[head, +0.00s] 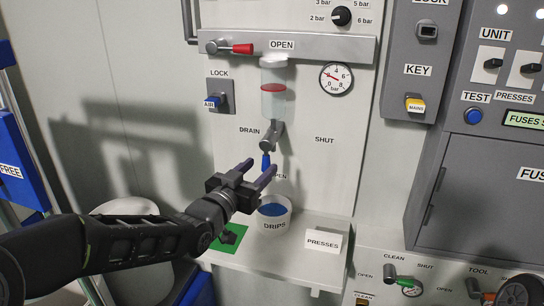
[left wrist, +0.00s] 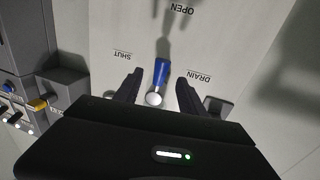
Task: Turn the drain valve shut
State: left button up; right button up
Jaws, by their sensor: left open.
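The drain valve (head: 266,138) sits on the white panel below a clear bowl (head: 274,100) with a red disc in it. Its blue lever (head: 266,162) points down, toward the partly hidden OPEN label; the SHUT label (head: 324,140) is to the right. My left gripper (head: 259,170) is open at the lever. In the left wrist view, the blue lever (left wrist: 161,72) lies between the spread fingers (left wrist: 159,79), with a gap on either side. I cannot tell how deep the fingers reach along it.
A white DRIPS cup (head: 275,226) with blue inside stands on the shelf (head: 283,258) below the valve, beside a green patch (head: 238,238). A PRESSES card (head: 322,242) is to its right. A red-handled lever (head: 236,48) and a gauge (head: 336,79) are above.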

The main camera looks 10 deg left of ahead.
pick_arm(q)
jog(key=p+x, duration=0.1)
jog(key=x, duration=0.6)
jog(key=shift+c, duration=0.2)
grip_shut()
